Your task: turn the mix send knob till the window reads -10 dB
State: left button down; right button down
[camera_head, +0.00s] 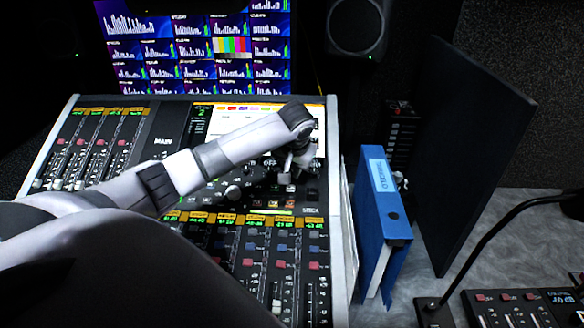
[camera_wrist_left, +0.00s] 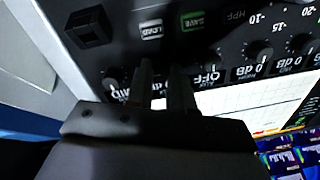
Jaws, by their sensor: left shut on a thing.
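The mixing console (camera_head: 335,220) fills the middle of the head view, with a row of small knobs near its screen. My left gripper (camera_head: 291,172) reaches down at the console's upper right. In the wrist view its two dark fingers (camera_wrist_left: 163,82) are shut at the knob row, on a small knob that they hide. I cannot read that knob's label. I cannot tell which window belongs to the held knob. My right gripper is not in view.
A blue binder (camera_head: 383,205) stands right of the console, with a dark upright panel (camera_head: 465,150) behind it. A smaller control box (camera_head: 525,308) and a thin bent stalk (camera_head: 480,245) are at lower right. Monitors (camera_head: 195,45) and a speaker (camera_head: 357,25) are behind.

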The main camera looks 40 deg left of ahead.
pick_arm(q)
jog(key=c, duration=1)
grip_release()
jog(key=shift+r, duration=0.1)
jog(key=v, duration=0.7)
jog(key=shift+d, duration=0.1)
